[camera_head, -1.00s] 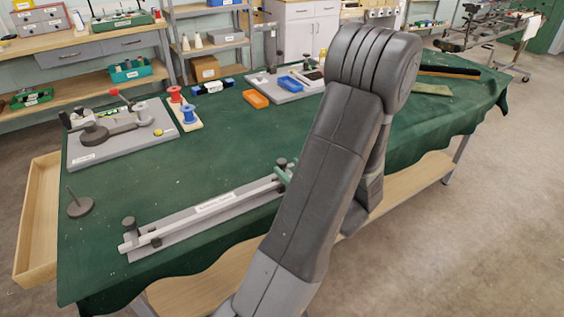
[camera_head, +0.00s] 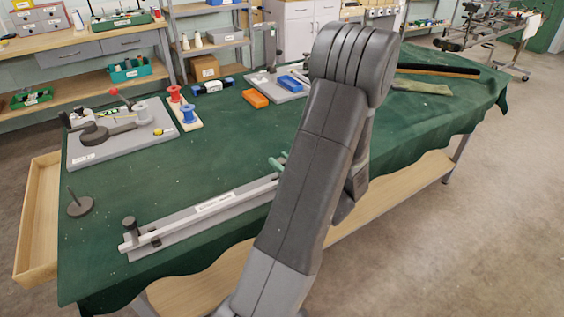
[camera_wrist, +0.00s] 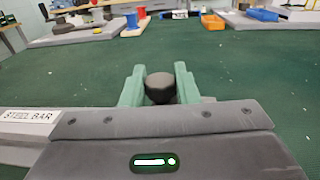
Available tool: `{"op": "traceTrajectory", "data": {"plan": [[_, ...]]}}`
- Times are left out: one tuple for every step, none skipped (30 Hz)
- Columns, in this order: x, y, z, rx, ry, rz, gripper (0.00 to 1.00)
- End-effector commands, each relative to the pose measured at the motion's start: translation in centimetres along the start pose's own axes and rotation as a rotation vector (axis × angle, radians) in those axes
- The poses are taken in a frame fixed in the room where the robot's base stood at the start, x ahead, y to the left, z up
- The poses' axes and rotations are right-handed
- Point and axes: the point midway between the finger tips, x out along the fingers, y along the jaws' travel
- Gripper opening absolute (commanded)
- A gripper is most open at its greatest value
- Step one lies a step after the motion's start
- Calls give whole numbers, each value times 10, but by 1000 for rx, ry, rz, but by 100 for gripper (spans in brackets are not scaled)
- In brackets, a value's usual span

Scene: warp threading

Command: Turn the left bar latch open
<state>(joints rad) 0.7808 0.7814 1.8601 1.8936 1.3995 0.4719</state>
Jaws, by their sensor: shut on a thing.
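A long steel bar (camera_head: 190,219) lies in a grey holder along the near edge of the green-covered bench. A dark latch with a round knob (camera_head: 129,224) stands at its left end in the head view, with no gripper near it. My gripper (camera_wrist: 160,88) is at the bar's other, right-hand end, and its green fingertips also show in the head view (camera_head: 279,162). In the wrist view its fingers stand on both sides of a round black knob (camera_wrist: 160,87) and are shut on it. The part below this knob is hidden by my gripper.
A grey board with a clamp-like fixture (camera_head: 115,135) lies at the back left. Red and blue spools (camera_head: 188,114), an orange tray (camera_head: 255,98) and a thin upright pin on a round base (camera_head: 80,206) are also on the bench. The middle is clear.

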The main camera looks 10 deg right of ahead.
Motion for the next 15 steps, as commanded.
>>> {"op": "traceTrajectory", "data": {"plan": [[0, 0, 0, 0, 0, 9, 5], [0, 0, 0, -1, -1, 19, 5], [0, 0, 0, -1, -1, 37, 5], [1, 0, 1, -2, -2, 54, 5], [1, -1, 1, -2, -3, 70, 5], [1, 0, 1, -2, -2, 90, 5], [1, -1, 1, -2, -2, 103, 5], [0, -1, 1, -2, -1, 115, 5], [0, -1, 1, -1, -1, 125, 5], [0, -1, 0, 0, -1, 131, 5], [0, 0, 0, 0, 0, 134, 5], [0, 0, 0, 0, 0, 136, 5], [0, 0, 0, 1, 0, 136, 5], [0, 0, 0, 0, 0, 135, 5], [0, 0, 0, 0, 0, 135, 5]]}}
